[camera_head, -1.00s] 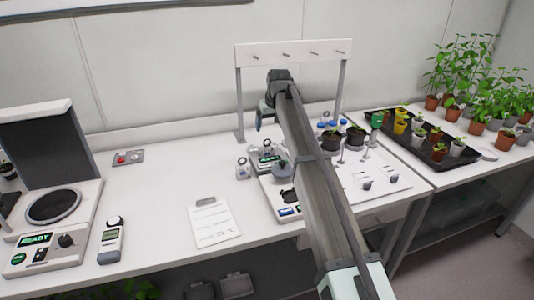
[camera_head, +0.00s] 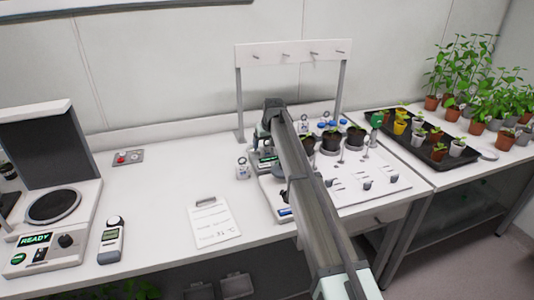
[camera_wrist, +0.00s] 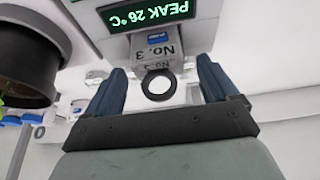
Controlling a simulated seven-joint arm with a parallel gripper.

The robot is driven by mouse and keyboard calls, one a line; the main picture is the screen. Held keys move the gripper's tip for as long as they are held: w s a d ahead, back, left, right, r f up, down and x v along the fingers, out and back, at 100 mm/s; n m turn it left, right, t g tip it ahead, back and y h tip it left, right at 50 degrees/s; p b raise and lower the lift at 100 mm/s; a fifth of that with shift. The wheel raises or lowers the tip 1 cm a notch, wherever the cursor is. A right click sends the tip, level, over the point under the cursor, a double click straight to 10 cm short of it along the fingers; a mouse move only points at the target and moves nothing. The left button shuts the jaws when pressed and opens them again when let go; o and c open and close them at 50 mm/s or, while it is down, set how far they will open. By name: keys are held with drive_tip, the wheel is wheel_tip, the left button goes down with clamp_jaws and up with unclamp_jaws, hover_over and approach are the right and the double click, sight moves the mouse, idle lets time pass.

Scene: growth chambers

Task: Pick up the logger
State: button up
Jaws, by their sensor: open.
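The logger (camera_wrist: 154,48), a small pale block marked "No. 3" with a dark ring at one end, sits at the reader (camera_wrist: 110,28), whose green display says "PEAK 26 °C" upside down in the wrist view. My gripper (camera_wrist: 160,72) is open. Its two blue fingers stand on either side of the logger's ring end, with gaps showing.
Dark pots with seedlings (camera_head: 355,136) stand right of my arm, and one pot (camera_wrist: 28,62) is close at the left in the wrist view. A peg rack (camera_head: 290,52) rises behind.

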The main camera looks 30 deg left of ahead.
drive_tip(key=shift+w+a+f, duration=0.15)
drive_tip(key=shift+f, duration=0.25)
drive_tip(key=shift+c, duration=0.3)
drive_tip(key=shift+r, duration=0.1)
drive_tip(key=c, duration=1.1)
